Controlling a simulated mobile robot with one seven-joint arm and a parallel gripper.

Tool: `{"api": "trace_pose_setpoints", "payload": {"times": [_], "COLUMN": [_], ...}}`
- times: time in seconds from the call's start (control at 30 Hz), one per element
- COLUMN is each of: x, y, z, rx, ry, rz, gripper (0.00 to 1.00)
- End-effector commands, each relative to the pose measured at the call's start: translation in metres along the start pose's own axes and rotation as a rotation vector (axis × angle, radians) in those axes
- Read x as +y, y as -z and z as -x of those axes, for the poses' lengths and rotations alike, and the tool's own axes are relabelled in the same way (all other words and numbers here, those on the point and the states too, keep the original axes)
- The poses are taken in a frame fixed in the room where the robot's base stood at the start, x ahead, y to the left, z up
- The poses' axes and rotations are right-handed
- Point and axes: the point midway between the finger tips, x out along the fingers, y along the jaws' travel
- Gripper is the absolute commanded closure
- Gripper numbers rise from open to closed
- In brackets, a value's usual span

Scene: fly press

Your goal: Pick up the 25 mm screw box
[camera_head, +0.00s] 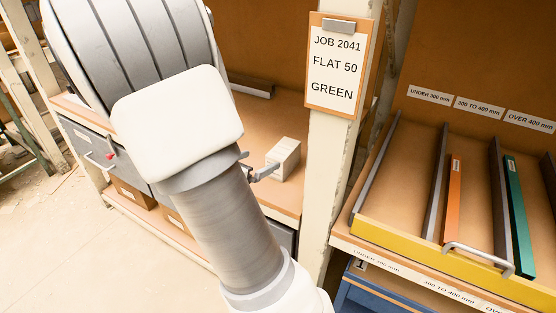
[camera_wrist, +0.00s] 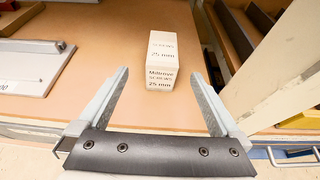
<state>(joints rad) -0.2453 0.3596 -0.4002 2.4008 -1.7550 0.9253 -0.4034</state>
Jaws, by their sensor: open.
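The 25 mm screw box (camera_wrist: 166,62) is a white block with "25 mm" printed on its top and front. It stands on a brown wooden shelf (camera_wrist: 112,72) and also shows in the head view (camera_head: 284,159), right of my arm. My gripper (camera_wrist: 160,82) is open and empty in the wrist view. Its two fingers point at the box, with the box's near end seen between or just beyond the fingertips; I cannot tell the exact gap. In the head view my arm hides most of the gripper; one finger (camera_head: 264,173) shows close to the box's left side.
A pale post with a clipboard (camera_head: 338,65) reading "JOB 2041 FLAT 50 GREEN" stands right of the box. A yellow-fronted rack (camera_head: 440,262) holds an orange bar (camera_head: 453,200) and a green bar (camera_head: 518,215). A white panel (camera_wrist: 30,62) lies left on the shelf.

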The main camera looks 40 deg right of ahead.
Motion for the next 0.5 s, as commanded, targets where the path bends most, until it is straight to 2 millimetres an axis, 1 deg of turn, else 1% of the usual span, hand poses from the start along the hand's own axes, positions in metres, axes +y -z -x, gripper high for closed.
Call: {"api": "trace_pose_setpoints", "payload": {"times": [0.03,0.1,0.3,0.4,0.5], "x": [-0.001,-0.002,-0.002,-0.001,-0.001], "y": [0.003,0.003,0.003,0.002,0.001], "z": [-0.014,-0.029,-0.069,-0.082,-0.088], "rx": [-0.002,-0.001,0.000,0.000,0.001], "ry": [0.005,0.006,0.004,0.003,0.001], "rz": [-0.001,-0.001,0.000,-0.003,-0.002], "gripper": [0.00,0.00,0.00,0.00,0.00]}}
